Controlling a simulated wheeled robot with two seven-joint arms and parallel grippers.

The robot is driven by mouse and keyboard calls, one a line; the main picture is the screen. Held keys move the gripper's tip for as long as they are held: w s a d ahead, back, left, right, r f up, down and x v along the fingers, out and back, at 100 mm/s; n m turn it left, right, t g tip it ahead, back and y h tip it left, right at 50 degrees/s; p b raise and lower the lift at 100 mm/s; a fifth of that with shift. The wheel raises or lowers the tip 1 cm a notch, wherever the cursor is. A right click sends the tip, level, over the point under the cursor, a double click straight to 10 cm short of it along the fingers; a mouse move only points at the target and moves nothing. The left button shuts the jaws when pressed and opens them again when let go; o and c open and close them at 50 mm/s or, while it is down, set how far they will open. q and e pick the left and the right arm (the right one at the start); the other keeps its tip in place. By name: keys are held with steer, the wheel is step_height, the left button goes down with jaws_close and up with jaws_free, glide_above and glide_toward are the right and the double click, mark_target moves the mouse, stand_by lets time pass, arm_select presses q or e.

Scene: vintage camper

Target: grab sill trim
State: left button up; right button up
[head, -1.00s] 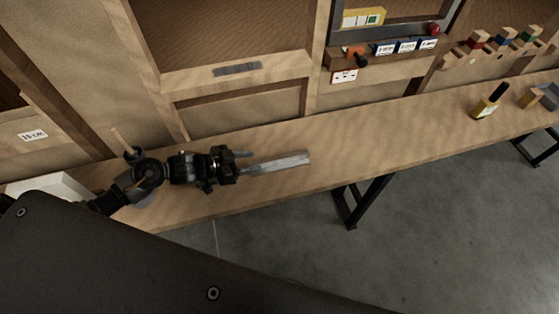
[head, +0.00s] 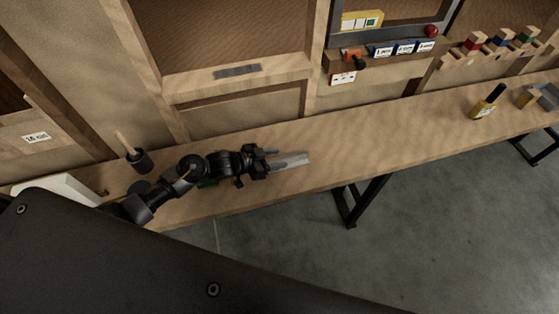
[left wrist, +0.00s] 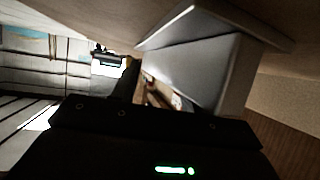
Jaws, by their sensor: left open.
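The sill trim, which I take to be the pale grey metal strip (head: 294,161), lies on the wooden bench in the head view. It looks like an angled profile, large and close in the left wrist view (left wrist: 192,70). My left gripper (head: 273,160) is open at the strip's left end, its fingers overlapping that end in the head view. The arm hides part of the strip, and I cannot tell whether the fingers touch it. My right gripper is not in view.
The long bench (head: 400,150) is clear right of the strip up to a yellow bottle (head: 485,103). A dark cup with a stick (head: 139,160) stands behind my left arm. A flat grey plate (head: 237,71) is on the wooden frame behind the bench.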

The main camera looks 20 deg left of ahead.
mark_target(274, 161)
arm_select(q)
steer(key=shift+c, duration=0.3)
jaws_close()
steer(key=shift+r, duration=0.15)
steer(key=shift+r, duration=0.35)
steer(key=r, duration=0.1)
steer(key=r+b, duration=0.1)
steer(key=shift+s+r, duration=0.2)
steer(key=shift+r, duration=0.15)
steer(key=s+a+r, duration=0.1)
steer(key=s+r, duration=0.8)
steer(key=s, duration=0.4)
steer(key=shift+s+r+b, duration=0.2)
steer(key=shift+s+b, duration=0.1)
steer(key=shift+b, duration=0.1)
